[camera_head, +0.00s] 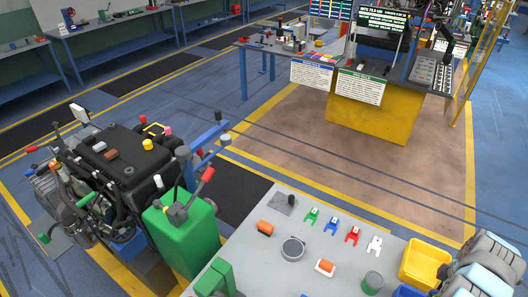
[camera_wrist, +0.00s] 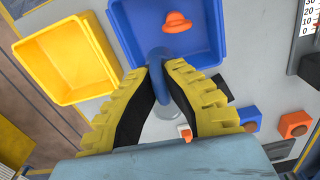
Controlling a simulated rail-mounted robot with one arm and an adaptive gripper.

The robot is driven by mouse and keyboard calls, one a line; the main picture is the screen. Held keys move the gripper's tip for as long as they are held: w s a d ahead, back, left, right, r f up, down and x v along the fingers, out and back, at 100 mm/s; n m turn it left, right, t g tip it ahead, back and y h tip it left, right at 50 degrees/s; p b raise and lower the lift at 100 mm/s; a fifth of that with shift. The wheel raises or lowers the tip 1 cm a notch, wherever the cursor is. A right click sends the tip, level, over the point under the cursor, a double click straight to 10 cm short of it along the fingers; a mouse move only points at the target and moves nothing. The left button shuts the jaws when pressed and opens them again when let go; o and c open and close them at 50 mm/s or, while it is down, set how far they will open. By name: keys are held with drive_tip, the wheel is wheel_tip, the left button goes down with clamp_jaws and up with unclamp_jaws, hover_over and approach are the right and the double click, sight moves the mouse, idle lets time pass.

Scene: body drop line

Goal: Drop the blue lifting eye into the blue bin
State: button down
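In the wrist view my gripper (camera_wrist: 160,72) has two yellow ribbed fingers with black inner pads, closed on a dark blue rounded piece (camera_wrist: 158,82), which looks like the blue lifting eye. The fingers hide part of it. The blue bin (camera_wrist: 215,50) is just beyond the fingertips, and the held piece overlaps its near edge in this view. An orange piece (camera_wrist: 176,23) lies inside the bin. In the head view only a sliver of the blue bin (camera_head: 408,291) shows at the bottom edge, and I cannot make out my fingers there.
A yellow bin (camera_head: 421,267) stands beside the blue bin; it is also at left in the wrist view (camera_wrist: 110,58). Small coloured clips, orange blocks and a round grey part sit on the grey table (camera_head: 330,255). A blue block (camera_wrist: 249,115) is right of my fingers.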

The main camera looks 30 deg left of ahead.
drive_tip(key=shift+f+b, duration=2.1)
drive_tip(key=shift+f, duration=0.4)
drive_tip(key=c, duration=1.2)
unclamp_jaws()
drive_tip(key=shift+o, duration=0.2)
drive_tip(key=shift+r, duration=0.15)
drive_tip(key=shift+d+r, duration=0.1)
drive_tip(key=shift+r, duration=0.55)
wheel_tip(320, 180, up, 11)
drive_tip(key=shift+f, duration=0.2)
